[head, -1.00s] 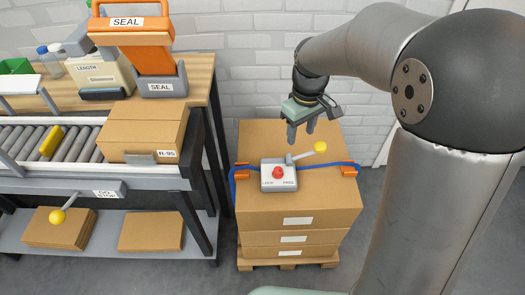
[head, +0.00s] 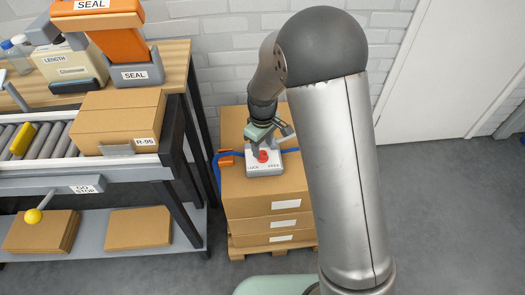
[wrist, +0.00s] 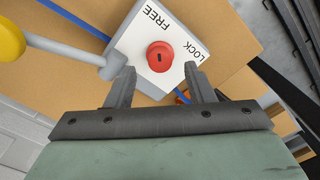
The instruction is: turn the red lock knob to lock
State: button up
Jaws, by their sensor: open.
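The red lock knob (head: 263,156) sits on a pale plate (head: 265,170) marked LOCK and FREE, on top of the stacked boxes. In the wrist view the knob (wrist: 160,56) is round with a small dark slot; which label it points to I cannot tell. FREE is at the left of the plate and LOCK at the right there. My gripper (wrist: 159,70) is open, its two fingers either side of the plate's near part, just short of the knob in the picture. In the head view my gripper (head: 262,147) is low over the knob; contact is not clear.
A grey lever with a yellow ball (wrist: 9,40) reaches close by my left finger in the wrist view. A blue strap (head: 232,152) crosses the box stack (head: 240,198). A bench with rollers and a box (head: 118,118) stands at left. Floor at right is clear.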

aim_at(262, 153)
jog(key=shift+f, duration=1.55)
jog(key=shift+c, duration=0.2)
jog(key=c, duration=0.9)
jog(key=shift+c, duration=0.2)
